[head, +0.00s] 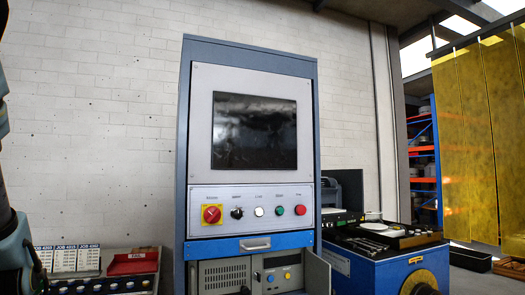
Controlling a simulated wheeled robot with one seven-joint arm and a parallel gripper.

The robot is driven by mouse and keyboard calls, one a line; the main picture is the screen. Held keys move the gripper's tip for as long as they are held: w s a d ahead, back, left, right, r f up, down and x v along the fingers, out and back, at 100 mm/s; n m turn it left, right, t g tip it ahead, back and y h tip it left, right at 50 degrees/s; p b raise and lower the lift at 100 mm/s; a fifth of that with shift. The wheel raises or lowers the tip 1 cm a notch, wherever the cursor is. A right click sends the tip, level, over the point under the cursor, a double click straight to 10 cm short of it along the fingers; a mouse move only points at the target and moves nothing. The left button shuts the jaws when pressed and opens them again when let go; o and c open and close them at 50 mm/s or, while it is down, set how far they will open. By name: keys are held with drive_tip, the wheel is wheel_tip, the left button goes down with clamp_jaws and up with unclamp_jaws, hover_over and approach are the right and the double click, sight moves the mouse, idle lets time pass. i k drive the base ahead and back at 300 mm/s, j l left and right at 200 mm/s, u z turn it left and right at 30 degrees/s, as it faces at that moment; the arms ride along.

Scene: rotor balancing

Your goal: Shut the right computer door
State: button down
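A tall grey-blue cabinet (187,140) stands in the middle of the head view. The right computer door (318,271) stands open, swung outward at the right side of the bay. Its lower part is cut off by the picture's bottom edge. I cannot make out a left door. My gripper is not in view; only parts of my arm show at the left edge.
A blue machine bench (350,270) with a tool tray (390,234) stands close to the right of the open door. At left are job cards (75,258) and a red bin (134,263). Yellow curtains (480,140) hang at far right.

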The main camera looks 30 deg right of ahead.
sight(317, 271)
drive_tip(key=z, duration=1.05)
drive_tip(key=i+l+u, duration=0.15)
drive_tip(key=l+u, duration=0.35)
drive_tip(key=l, duration=1.15)
drive_tip(key=k+l+u, duration=0.1)
drive_tip(key=l+u, duration=0.35)
drive_tip(key=l, duration=1.2)
